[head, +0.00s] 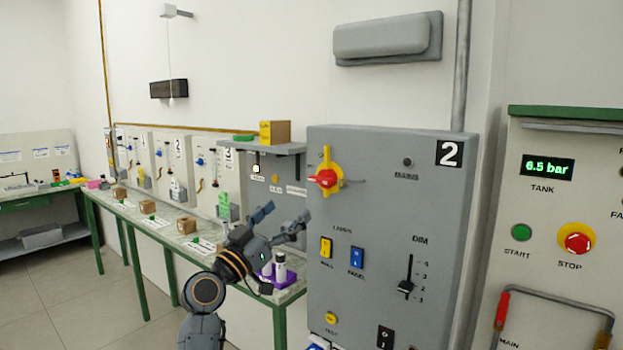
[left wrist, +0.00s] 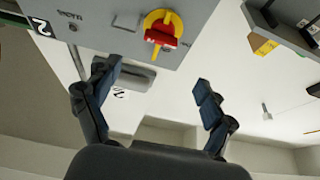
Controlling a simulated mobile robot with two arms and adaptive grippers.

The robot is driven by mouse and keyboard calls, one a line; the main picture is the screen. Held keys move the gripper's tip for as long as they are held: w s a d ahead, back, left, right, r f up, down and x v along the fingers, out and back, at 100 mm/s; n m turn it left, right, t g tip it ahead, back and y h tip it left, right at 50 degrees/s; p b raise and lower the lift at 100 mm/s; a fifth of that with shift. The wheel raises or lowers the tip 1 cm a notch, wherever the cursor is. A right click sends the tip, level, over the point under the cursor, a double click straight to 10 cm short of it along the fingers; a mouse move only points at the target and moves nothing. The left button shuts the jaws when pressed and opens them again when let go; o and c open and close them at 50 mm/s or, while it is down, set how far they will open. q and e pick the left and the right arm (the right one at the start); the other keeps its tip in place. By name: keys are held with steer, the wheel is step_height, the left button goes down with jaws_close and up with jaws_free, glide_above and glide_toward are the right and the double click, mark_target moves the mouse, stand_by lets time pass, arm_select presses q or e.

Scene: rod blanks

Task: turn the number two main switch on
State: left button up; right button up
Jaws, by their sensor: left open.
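The number two main switch (head: 326,178) is a red rotary handle on a yellow plate, at the upper left of the grey cabinet (head: 385,215) marked 2. Its red handle lies roughly crosswise over the plate. It also shows upside down at the top of the left wrist view (left wrist: 162,36). My left gripper (head: 282,216) is open and empty, left of the cabinet and lower than the switch. In the left wrist view its spread fingers (left wrist: 156,78) are apart from the handle. My right gripper is not in view.
The cabinet also has a yellow and a blue rocker (head: 357,258), a slider (head: 406,288) and a black rocker. A shelf (head: 278,149) with a cardboard box is at its left. A bench (head: 150,230) with several boxes runs behind my arm. A tank panel (head: 560,200) stands right.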

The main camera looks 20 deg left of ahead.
mark_target(318, 181)
arm_select(q)
steer(key=p+x, duration=0.4)
steer(key=x, duration=0.6)
steer(key=shift+w+d+r, duration=0.1)
steer(key=shift+w, duration=0.3)
steer(key=shift+w+d, duration=0.15)
steer(key=shift+w, duration=0.2)
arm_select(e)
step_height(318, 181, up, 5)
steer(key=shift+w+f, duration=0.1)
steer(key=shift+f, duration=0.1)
